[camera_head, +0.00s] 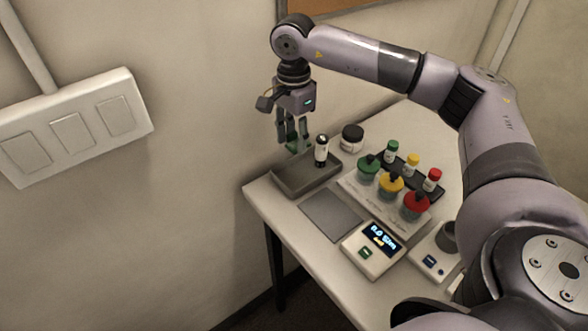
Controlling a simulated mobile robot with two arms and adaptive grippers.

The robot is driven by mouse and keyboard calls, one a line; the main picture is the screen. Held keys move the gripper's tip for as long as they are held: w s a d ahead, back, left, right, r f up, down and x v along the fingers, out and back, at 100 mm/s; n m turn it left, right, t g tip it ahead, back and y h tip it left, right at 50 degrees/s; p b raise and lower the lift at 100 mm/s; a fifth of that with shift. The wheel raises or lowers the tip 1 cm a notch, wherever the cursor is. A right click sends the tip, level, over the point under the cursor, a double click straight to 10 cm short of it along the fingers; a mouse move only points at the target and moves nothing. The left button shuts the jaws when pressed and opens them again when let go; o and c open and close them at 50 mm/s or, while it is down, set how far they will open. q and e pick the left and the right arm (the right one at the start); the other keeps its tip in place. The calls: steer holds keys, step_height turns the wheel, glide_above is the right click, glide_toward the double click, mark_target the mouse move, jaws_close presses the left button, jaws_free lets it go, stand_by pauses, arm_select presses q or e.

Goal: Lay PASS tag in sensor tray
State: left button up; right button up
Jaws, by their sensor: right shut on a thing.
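My right gripper (292,142) hangs down above the back left of the grey tray (290,188), at the table's far left edge. It is shut on a small greenish piece that shows at its fingertips, which I take to be the PASS tag; no lettering can be read. The fingers hide part of it. A white and black cylinder (321,152) stands upright in the tray, just right of the gripper. The gripper and the piece appear above the tray floor, apart from the cylinder. My left gripper is not in view.
A black-lidded jar (352,137) stands behind the tray. Green, yellow and red topped containers (390,186) and small bottles (412,163) stand to the right. A grey pad (329,214) and a lit meter (372,250) lie in front. A wall is at left.

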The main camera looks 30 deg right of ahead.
steer(key=p, duration=0.1)
glide_above(294, 181)
step_height(294, 181, down, 7)
steer(key=shift+w+f, duration=0.1)
step_height(294, 181, down, 4)
steer(key=shift+p, duration=0.5)
steer(key=shift+f, duration=0.2)
steer(key=o, duration=0.6)
steer(key=shift+c, duration=0.2)
